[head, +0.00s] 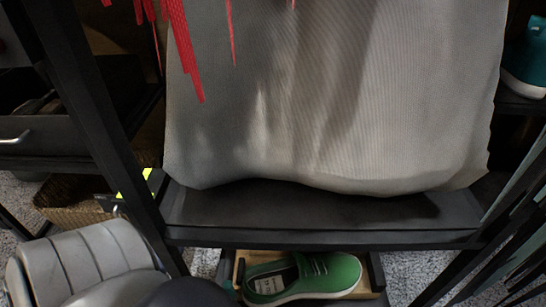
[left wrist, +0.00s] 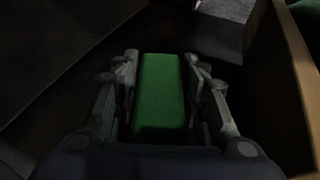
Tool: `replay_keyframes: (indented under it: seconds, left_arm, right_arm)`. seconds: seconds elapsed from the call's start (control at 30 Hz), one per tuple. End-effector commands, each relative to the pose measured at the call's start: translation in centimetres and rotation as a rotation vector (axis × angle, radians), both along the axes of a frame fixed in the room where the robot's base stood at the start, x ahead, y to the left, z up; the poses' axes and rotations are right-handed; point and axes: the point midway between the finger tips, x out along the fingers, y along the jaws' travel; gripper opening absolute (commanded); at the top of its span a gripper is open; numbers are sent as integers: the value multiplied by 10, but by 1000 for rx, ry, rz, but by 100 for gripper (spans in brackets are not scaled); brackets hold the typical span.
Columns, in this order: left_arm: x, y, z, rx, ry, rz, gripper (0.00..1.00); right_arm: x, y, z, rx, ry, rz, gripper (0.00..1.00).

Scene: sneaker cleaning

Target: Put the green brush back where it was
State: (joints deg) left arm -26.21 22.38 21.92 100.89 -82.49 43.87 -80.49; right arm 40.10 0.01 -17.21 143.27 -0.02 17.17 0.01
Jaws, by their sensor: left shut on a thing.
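The green brush (left wrist: 160,92) shows in the left wrist view as a green block lying lengthwise between the two fingers. My left gripper (left wrist: 163,70) is shut on it, with one finger along each side. The surface around it is dark, and I cannot tell whether the brush touches anything below. In the head view, my left arm comes in at the lower left. The brush cannot be made out there. My right gripper is in neither view.
A wooden edge (left wrist: 272,85) stands close to the right in the left wrist view. In the head view, a black shelf frame (head: 320,237) holds a large grey cloth (head: 330,90). A green sneaker (head: 315,278) lies below. A wicker basket (head: 72,214) stands left.

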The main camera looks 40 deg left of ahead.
Motion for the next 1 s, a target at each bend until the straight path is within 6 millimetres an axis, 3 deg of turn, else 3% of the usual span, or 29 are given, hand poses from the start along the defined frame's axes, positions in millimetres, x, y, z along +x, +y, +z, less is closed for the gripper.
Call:
replay_keyframes:
  seconds: [0.3, 0.33, 0.4, 0.8, 1.0]
  left_arm:
    - [0, 0, -2, 1, -1, 1, 1]
    - [0, 0, -2, 1, -1, 1, 44]
    - [0, 0, -1, 1, -1, 1, 59]
    - [0, 0, 3, 1, -1, 1, 59]
    - [-26, 14, 15, 1, 5, 3, 59]
  right_arm:
    - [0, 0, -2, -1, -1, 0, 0]
    - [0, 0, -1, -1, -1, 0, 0]
    - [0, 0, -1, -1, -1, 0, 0]
    - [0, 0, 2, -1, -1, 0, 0]
    - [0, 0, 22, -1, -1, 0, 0]
